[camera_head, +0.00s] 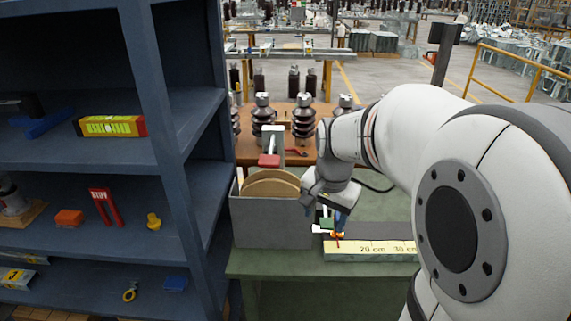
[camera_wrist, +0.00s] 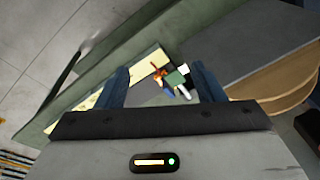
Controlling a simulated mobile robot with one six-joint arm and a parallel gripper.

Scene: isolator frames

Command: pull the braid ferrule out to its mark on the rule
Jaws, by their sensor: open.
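The rule (camera_head: 372,249) is a pale yellow strip marked 20 cm and 30 cm at the bench's front edge; it also shows in the wrist view (camera_wrist: 146,68). A small cluster with an orange part (camera_head: 337,234) and a green block (camera_head: 326,223) with white ends sits by the rule's left end. The orange part (camera_wrist: 160,73) and green block (camera_wrist: 177,78) lie between my fingers' lines in the wrist view. I cannot tell which piece is the braid ferrule. My gripper (camera_wrist: 163,82) is open above them, fingers apart and empty. In the head view my gripper (camera_head: 333,216) partly hides the cluster.
A grey box (camera_head: 270,222) holding a wooden drum (camera_head: 272,184) stands just left of the cluster. A blue shelf unit (camera_head: 170,120) rises at the left. Dark ribbed insulators (camera_head: 303,122) stand on the table behind. My arm covers the right side.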

